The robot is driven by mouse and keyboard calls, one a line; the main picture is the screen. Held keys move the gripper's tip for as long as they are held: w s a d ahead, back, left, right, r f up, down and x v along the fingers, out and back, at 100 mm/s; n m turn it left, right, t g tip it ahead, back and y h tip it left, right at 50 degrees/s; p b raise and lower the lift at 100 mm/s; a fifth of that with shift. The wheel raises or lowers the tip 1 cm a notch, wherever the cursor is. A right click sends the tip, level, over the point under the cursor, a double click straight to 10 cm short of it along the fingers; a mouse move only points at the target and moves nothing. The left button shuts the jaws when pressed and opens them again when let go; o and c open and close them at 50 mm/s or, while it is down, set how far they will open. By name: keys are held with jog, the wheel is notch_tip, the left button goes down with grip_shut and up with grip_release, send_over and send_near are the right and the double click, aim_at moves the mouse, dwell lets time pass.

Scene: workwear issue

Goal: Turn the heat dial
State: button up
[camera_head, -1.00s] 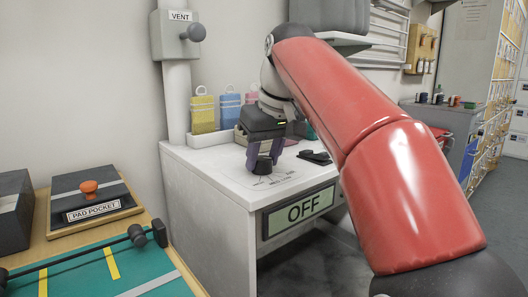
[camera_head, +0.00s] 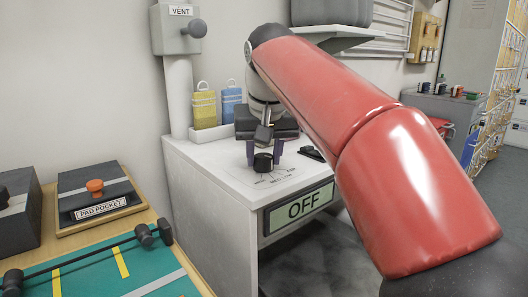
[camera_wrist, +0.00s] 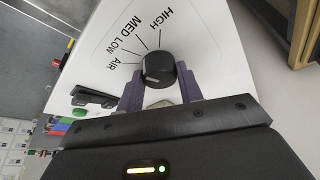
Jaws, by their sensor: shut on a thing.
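The heat dial is a round black knob (camera_head: 263,162) on top of the white cabinet (camera_head: 215,160). In the wrist view the dial (camera_wrist: 161,69) shows a pale pointer mark on its left side, below the AIR line. The printed labels AIR, LOW, MED and HIGH fan out around it. My gripper (camera_wrist: 160,88) is shut on the dial, with one purple finger on each side. In the head view my gripper (camera_head: 264,157) stands over the cabinet top, pointing down. The display panel (camera_head: 301,208) on the cabinet front reads OFF.
A flat black item (camera_head: 312,153) lies right of the dial. Yellow (camera_head: 204,108) and blue tags stand in a white tray behind. The VENT box (camera_head: 177,30) is on the pipe at the left. A wooden bench with the PAD POCKET block (camera_head: 97,195) is at front left.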

jog(key=o, duration=1)
jog(key=shift+r, duration=0.15)
jog(key=v, duration=0.7)
jog(key=shift+r, duration=0.25)
jog(key=shift+s, duration=0.2)
